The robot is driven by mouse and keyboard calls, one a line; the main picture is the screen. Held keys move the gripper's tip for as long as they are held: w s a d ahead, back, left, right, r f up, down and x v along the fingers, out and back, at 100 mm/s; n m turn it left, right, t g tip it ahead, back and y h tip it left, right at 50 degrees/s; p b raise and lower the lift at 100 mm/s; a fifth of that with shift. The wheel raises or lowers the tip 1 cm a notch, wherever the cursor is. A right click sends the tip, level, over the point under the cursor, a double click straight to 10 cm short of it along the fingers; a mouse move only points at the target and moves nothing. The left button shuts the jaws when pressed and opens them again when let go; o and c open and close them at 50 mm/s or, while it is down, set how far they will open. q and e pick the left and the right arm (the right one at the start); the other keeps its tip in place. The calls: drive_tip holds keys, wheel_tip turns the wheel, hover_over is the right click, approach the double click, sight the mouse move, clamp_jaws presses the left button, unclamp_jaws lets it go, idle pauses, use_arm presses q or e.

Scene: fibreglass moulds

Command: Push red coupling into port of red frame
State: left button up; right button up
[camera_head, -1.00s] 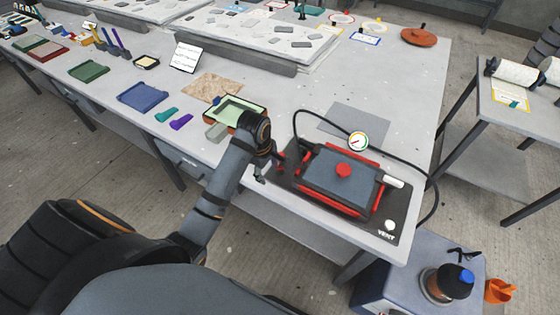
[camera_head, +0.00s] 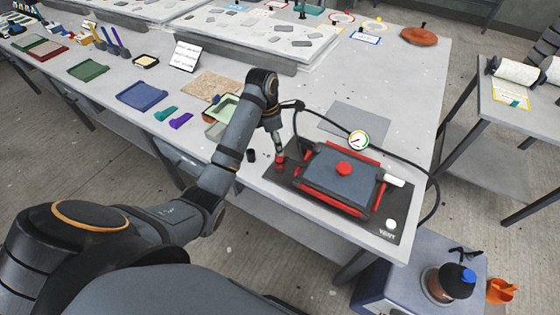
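The red frame (camera_head: 338,206) lies on a dark board at the near end of the table, around a grey-blue plate with a red knob on top. A small red piece, apparently the red coupling (camera_head: 280,162), is at the board's left end, beside the frame's left side. My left gripper (camera_head: 279,153) points down directly over this red piece and seems to touch it. The fingers are too small to show whether they are closed on it. The port is not clearly visible. My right gripper is not in view.
A black hose (camera_head: 437,185) loops around the board, past a round gauge (camera_head: 358,141). A white-handled part (camera_head: 393,180) and a white knob (camera_head: 391,224) are on the right. A small black cylinder (camera_head: 251,155) is left of my gripper. A grey sheet (camera_head: 355,119) lies behind.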

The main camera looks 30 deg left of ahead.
sight(280, 160)
use_arm(q)
drive_tip(key=shift+w+d+f+p, duration=0.15)
drive_tip(key=shift+f+p, duration=0.2)
drive_tip(key=shift+f, duration=1.1)
drive_tip(key=shift+d+f, duration=0.1)
drive_tip(key=shift+f, duration=0.1)
drive_tip(key=f, duration=0.1)
drive_tip(key=f+p, duration=0.1)
drive_tip(key=f, duration=0.1)
drive_tip(key=shift+d+f, duration=0.25)
drive_tip(key=shift+f, duration=0.15)
drive_tip(key=shift+w+f, duration=0.15)
drive_tip(key=shift+f, duration=0.35)
